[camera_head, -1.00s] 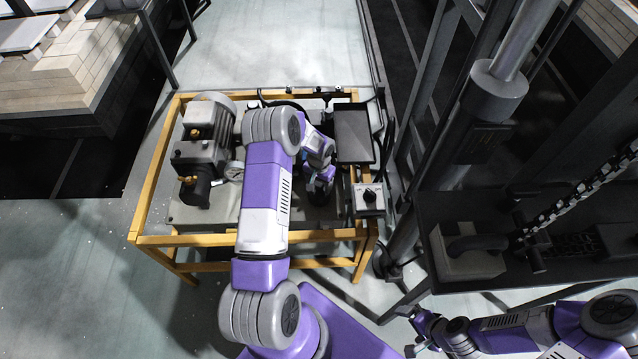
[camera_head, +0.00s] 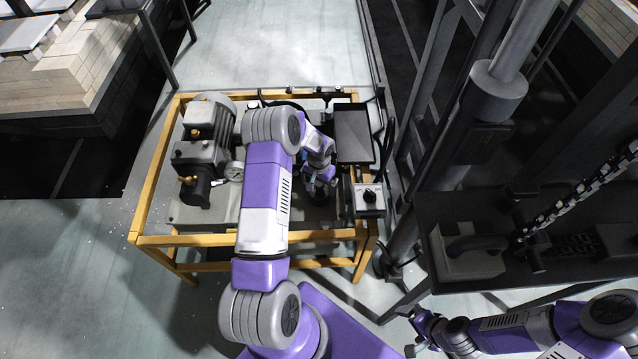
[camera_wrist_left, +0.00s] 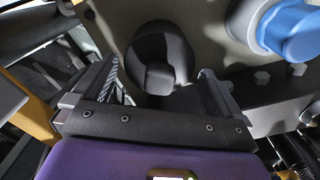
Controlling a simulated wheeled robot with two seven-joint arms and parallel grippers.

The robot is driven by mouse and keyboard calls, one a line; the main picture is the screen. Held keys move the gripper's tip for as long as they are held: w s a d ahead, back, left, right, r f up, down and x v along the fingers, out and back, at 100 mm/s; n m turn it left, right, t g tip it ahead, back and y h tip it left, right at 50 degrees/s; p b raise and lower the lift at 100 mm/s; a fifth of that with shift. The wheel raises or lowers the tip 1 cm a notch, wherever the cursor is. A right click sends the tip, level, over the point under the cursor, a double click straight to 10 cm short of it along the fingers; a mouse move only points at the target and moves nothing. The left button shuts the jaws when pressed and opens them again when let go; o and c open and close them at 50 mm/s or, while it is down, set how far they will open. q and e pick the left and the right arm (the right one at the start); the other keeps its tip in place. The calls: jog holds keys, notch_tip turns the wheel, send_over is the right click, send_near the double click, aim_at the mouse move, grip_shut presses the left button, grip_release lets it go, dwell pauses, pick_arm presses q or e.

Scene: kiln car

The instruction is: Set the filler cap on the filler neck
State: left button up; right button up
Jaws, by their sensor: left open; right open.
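A dark round piece with a smaller rounded part on it shows in the left wrist view (camera_wrist_left: 160,50). It looks like the filler cap, standing on the grey tank top. I cannot tell whether the filler neck is under it; no bare neck can be made out. My left gripper (camera_head: 322,186) is over the right half of the tank in the head view. In the wrist view its fingers (camera_wrist_left: 160,72) are open, one on each side of the dark piece, with gaps visible. My right gripper (camera_head: 412,333) is open and empty at the bottom right, away from the tank.
A blue-topped fitting (camera_wrist_left: 290,30) stands close to the right finger. A motor and pump (camera_head: 205,140) with a gauge stand on the left of the yellow frame (camera_head: 150,175). A dark tray (camera_head: 354,135) and a switch box (camera_head: 369,198) lie to the right.

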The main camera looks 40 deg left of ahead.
pick_arm(q)
jog(key=shift+r+p, duration=2.15)
jog(key=shift+r, duration=1.25)
notch_tip(320, 180, up, 8)
jog(key=p, duration=0.2)
jog(key=shift+f, duration=0.2)
